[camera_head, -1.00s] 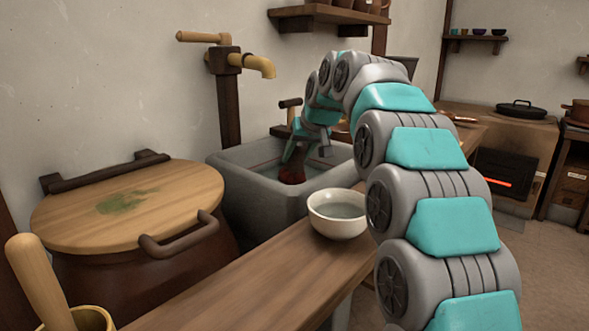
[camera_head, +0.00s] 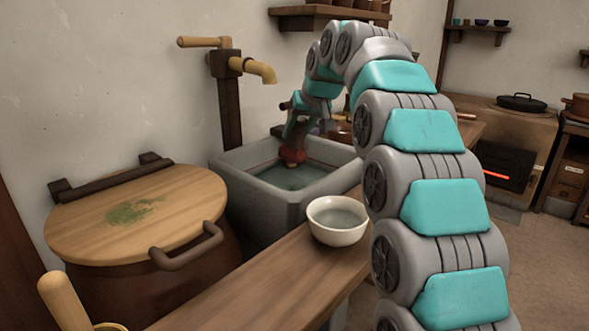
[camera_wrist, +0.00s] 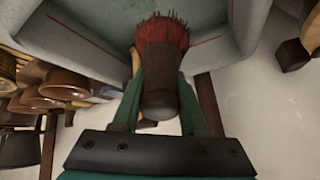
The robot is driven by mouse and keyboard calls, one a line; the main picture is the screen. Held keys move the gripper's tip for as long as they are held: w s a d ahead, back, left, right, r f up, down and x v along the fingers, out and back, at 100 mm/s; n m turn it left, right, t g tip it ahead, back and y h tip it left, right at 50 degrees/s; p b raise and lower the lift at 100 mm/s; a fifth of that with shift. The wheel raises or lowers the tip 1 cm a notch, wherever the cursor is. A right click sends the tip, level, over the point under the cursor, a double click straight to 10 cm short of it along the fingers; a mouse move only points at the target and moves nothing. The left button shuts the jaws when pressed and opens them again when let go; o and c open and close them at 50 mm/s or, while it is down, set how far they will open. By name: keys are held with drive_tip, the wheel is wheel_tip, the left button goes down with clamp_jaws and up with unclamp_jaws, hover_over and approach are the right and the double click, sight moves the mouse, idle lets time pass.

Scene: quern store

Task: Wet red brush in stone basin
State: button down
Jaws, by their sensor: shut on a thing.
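The stone basin (camera_head: 240,195) is a grey square trough with water in it, below the tap at the back wall. My gripper (camera_head: 297,130) is over the basin, its fingers pointing down. In the wrist view my gripper (camera_wrist: 160,92) is shut on the dark handle of the red brush (camera_wrist: 162,36). The brush's red bristles (camera_head: 292,154) hang inside the basin, apparently just above the water; exact contact is hard to tell. The basin (camera_wrist: 95,30) also shows in the wrist view, with a greenish patch on its floor.
A white bowl (camera_head: 337,222) of water stands on the wooden bench (camera_head: 255,275) in front of the basin. A large lidded pot (camera_head: 140,215) is at left, with a green smear on its lid. A wooden tap (camera_head: 240,66) rises behind the basin.

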drive_tip(key=shift+r+p, duration=1.65)
drive_tip(key=shift+r, duration=0.75)
idle(0.4)
drive_tip(key=shift+w+r+p, duration=0.1)
drive_tip(key=shift+r+p, duration=0.4)
drive_tip(key=shift+r, duration=1.45)
drive_tip(key=shift+s, duration=0.2)
